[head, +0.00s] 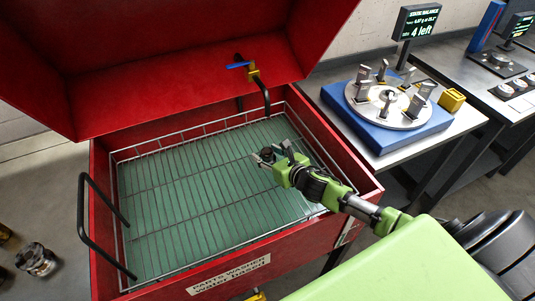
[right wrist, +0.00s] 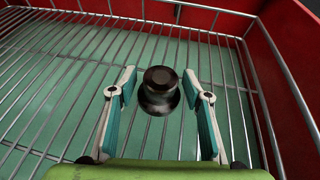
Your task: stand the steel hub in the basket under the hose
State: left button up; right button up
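The steel hub (right wrist: 160,90), a dark flanged piece with a black top, shows between the fingers of my right gripper (right wrist: 163,92) in the right wrist view. It looks upright over the wire basket (right wrist: 75,90); whether its base touches the wires is hard to tell. The fingers are spread, with a gap on each side of the hub. In the head view my right gripper (head: 276,155) is low over the right part of the basket (head: 160,205). The black hose (head: 266,100) hangs at the back, behind the gripper. My left gripper is not in view.
The basket sits in a red parts washer (head: 99,220) with its lid (head: 180,60) raised. A blue-handled yellow valve (head: 252,72) is on the hose. A balancing stand (head: 390,103) is on the bench at right. The basket's left part is clear.

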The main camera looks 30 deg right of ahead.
jog(key=shift+r, duration=0.25)
jog(key=shift+s, duration=0.3)
jog(key=v, duration=0.9)
jog(key=shift+s+d+r, duration=0.15)
jog(key=shift+s, duration=0.2)
jog(key=shift+b+v, duration=0.3)
jog(key=shift+v, duration=0.5)
jog(key=shift+r, duration=0.15)
